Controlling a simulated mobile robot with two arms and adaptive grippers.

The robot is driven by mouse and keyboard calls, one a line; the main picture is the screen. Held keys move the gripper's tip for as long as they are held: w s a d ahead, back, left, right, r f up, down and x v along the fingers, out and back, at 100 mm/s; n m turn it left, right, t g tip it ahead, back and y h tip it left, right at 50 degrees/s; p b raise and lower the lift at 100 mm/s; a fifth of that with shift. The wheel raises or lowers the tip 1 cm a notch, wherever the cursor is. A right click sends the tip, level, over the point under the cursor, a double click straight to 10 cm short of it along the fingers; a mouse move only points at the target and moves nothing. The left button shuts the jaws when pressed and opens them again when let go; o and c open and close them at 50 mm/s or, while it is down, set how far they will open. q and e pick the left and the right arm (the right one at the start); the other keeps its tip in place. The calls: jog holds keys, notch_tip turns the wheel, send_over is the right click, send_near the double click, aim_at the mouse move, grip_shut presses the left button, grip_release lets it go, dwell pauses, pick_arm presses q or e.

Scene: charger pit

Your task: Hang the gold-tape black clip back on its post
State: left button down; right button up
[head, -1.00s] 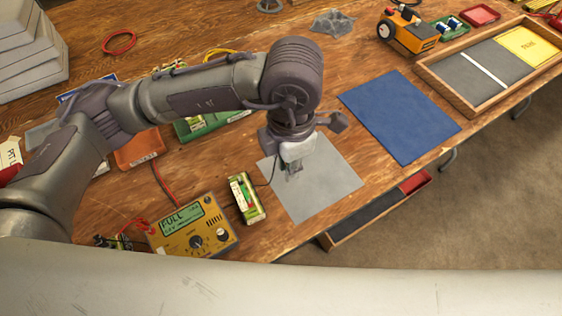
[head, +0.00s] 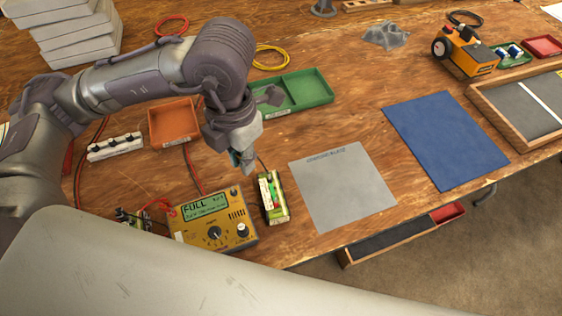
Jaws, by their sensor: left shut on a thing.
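My left gripper (head: 243,162) points down above the wood table, just behind the small battery holder (head: 271,196). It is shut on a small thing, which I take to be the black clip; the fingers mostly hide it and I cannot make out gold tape. A thin black lead shows beside the fingertips. The yellow meter (head: 211,216), reading FULL, stands to the left of the battery holder. Small dark parts with a red lead (head: 135,217) sit left of the meter; I cannot tell a post there. My right gripper is not in view.
A grey mat (head: 343,186) and a blue mat (head: 446,138) lie clear to the right. A green tray (head: 305,92), an orange tray (head: 173,121) and a white strip with black knobs (head: 115,147) stand behind. A wooden tray (head: 500,110) is far right.

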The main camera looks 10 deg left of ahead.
pick_arm(q)
jog(key=shift+n, duration=0.9)
jog(key=a+f+b, duration=0.2)
jog(key=a+b, duration=0.1)
jog(key=shift+s+a+f, duration=0.15)
jog(key=shift+a+f, duration=0.05)
jog(key=shift+f, duration=0.1)
